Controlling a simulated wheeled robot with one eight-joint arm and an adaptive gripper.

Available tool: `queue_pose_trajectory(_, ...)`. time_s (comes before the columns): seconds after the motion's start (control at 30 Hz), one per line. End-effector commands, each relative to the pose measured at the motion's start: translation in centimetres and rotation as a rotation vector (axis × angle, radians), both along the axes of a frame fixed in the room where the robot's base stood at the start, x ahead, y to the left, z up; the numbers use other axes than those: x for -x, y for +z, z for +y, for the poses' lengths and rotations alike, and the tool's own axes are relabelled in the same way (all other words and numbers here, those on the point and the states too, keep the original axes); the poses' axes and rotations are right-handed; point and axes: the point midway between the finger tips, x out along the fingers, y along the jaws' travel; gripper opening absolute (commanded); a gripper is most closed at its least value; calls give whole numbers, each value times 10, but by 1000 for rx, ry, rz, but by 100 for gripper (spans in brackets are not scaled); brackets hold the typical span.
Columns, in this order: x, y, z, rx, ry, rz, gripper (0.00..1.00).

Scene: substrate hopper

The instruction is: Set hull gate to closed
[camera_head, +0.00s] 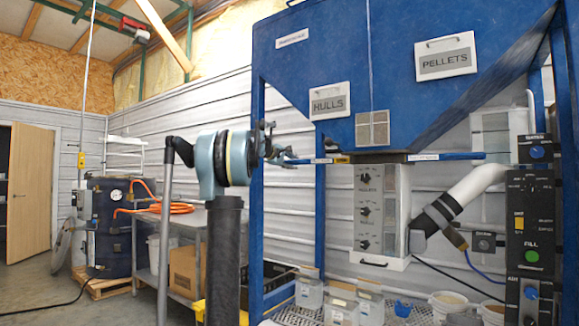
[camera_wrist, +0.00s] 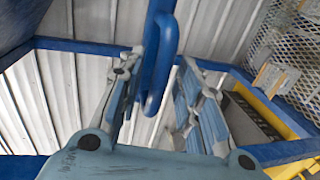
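The hull gate's blue bar (camera_head: 303,161) sticks out to the left from under the blue hopper, on the side of the HULLS sign. Its blue loop handle (camera_wrist: 158,65) shows end-on in the wrist view. My gripper (camera_head: 284,156) is at the bar's left end in the head view. In the wrist view my gripper (camera_wrist: 161,75) is open, with one finger on each side of the loop. The left finger is close to the loop; contact cannot be told. A clear gap shows to the right finger. The gate plate inside the hopper is hidden.
The blue hopper (camera_head: 350,75) hangs above, with a blue post (camera_head: 257,200) near my arm. A second blue bar (camera_head: 462,156) sticks out right. A control box (camera_head: 381,215) stands below; clear bins (camera_head: 340,310) and buckets (camera_head: 447,300) stand lower. Mesh (camera_wrist: 292,45) shows at right.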

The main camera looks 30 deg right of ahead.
Motion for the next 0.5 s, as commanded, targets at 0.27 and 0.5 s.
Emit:
queue_pose_trajectory(0.27, -1, -1, -2, 0, 0, 0, 32)
queue_pose_trajectory(0.5, -1, -1, -2, 0, 0, 0, 0)
